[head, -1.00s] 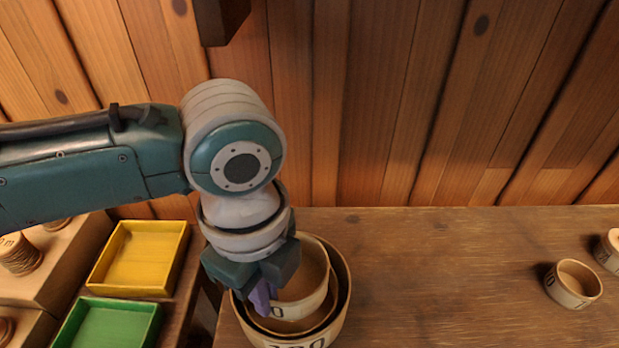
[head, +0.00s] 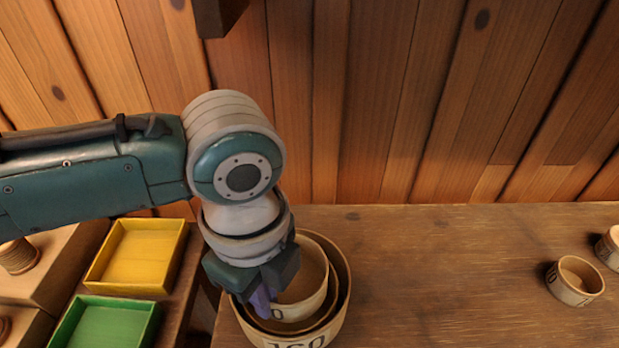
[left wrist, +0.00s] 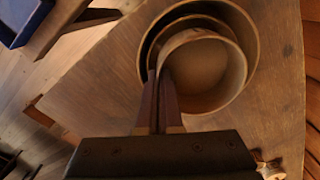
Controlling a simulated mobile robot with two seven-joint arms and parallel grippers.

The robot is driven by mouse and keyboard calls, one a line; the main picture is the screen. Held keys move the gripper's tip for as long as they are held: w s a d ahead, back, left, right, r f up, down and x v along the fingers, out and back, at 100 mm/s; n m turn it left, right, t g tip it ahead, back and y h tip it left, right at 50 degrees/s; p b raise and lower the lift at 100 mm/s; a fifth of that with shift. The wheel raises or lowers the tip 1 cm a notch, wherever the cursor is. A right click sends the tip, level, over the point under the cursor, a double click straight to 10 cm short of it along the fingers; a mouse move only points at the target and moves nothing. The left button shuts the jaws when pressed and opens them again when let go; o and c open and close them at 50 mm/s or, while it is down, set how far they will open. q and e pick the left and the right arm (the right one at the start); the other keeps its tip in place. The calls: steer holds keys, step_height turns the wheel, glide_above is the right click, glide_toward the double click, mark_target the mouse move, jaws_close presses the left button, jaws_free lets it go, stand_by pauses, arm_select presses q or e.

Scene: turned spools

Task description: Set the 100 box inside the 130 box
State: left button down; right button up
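My left gripper (head: 264,298) points down over a nest of round wooden boxes at the table's left end. Its purple fingers are closed on the near-left wall of the innermost box (head: 308,292), taken as the 100 box; its label is mostly hidden, with a 0 showing. That box, also in the left wrist view (left wrist: 205,68), is within the rim of a middle box (head: 322,323), taken as the 130 box, whose label is hidden. Both are inside a larger box (head: 335,325) marked 160. I cannot tell whether the held box touches bottom. My right gripper is not in view.
A small round box (head: 575,284) marked 70 and another small box (head: 609,247) stand at the table's right. Yellow (head: 178,250) and green (head: 150,325) trays lie left of the table. The table's middle is clear. A plank wall rises behind.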

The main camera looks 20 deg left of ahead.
arm_select(q)
steer(key=shift+f, duration=0.15)
steer(key=c, duration=0.6)
jaws_free()
stand_by(0.7)
steer(key=shift+r+p, duration=0.75)
steer(key=shift+p, duration=0.2)
step_height(320, 180, up, 7)
steer(key=p, duration=0.7)
steer(key=shift+p, duration=0.3)
